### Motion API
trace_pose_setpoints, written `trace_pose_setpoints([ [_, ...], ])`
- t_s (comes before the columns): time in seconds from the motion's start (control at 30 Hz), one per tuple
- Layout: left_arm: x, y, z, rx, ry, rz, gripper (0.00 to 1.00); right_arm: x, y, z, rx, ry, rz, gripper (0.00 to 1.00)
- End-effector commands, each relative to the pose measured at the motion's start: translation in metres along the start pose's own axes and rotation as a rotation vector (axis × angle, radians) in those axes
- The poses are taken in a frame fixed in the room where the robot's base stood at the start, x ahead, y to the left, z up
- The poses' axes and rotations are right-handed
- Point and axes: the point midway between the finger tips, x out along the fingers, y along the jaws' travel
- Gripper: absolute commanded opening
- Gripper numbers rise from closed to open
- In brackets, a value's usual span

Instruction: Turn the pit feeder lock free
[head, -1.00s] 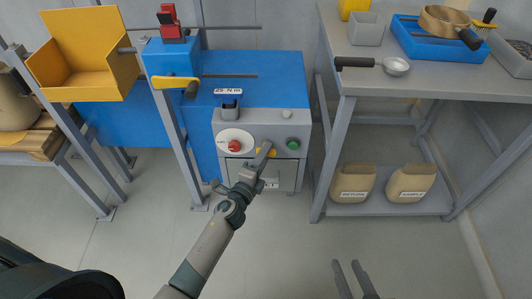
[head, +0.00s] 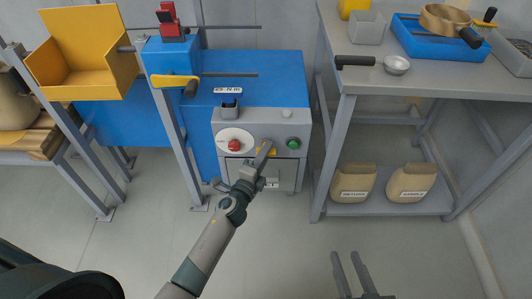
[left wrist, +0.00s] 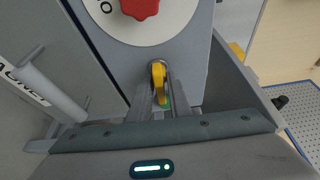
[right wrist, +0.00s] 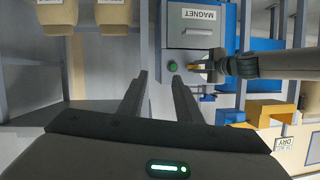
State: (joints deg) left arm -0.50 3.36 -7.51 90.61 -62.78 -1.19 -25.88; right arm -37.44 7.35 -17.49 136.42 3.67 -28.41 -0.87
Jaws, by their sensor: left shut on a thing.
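The grey control box (head: 255,116) carries a red rotary knob (head: 234,145) on a white round plate, a yellow key-like handle (head: 270,150) and a green button (head: 293,143). No label naming the pit feeder lock is readable. My left gripper (head: 265,153) is at the yellow handle. In the left wrist view the yellow handle (left wrist: 158,78) sits between the fingers of my left gripper (left wrist: 163,92), shut on it, below the red knob (left wrist: 139,6).
A blue machine body (head: 270,75) is behind the box. A yellow crank handle (head: 172,82) and a yellow hopper (head: 85,60) are at the left. A grey bench (head: 420,78) with tools stands right, sacks (head: 353,182) beneath. The floor in front is clear.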

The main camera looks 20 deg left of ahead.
Motion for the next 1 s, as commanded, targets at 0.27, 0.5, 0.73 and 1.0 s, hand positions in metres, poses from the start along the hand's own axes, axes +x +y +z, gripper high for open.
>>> trace_pose_setpoints([
  [0.27,0.0,0.001,0.0,-0.045,0.0,-0.018,0.0,0.0,-0.008,-0.029,-0.016,0.166,-0.016,0.31],
  [0.5,0.0,0.0,0.0,-0.049,0.0,-0.019,0.0,0.0,-0.009,-0.032,-0.018,0.179,-0.017,0.31],
  [0.73,0.0,0.0,0.0,-0.048,0.0,-0.019,0.28,0.0,-0.009,-0.032,-0.018,0.179,-0.016,0.31],
  [1.0,-0.001,0.0,0.0,-0.048,0.0,-0.019,0.28,0.0,-0.009,-0.032,-0.017,0.178,-0.017,0.31],
])
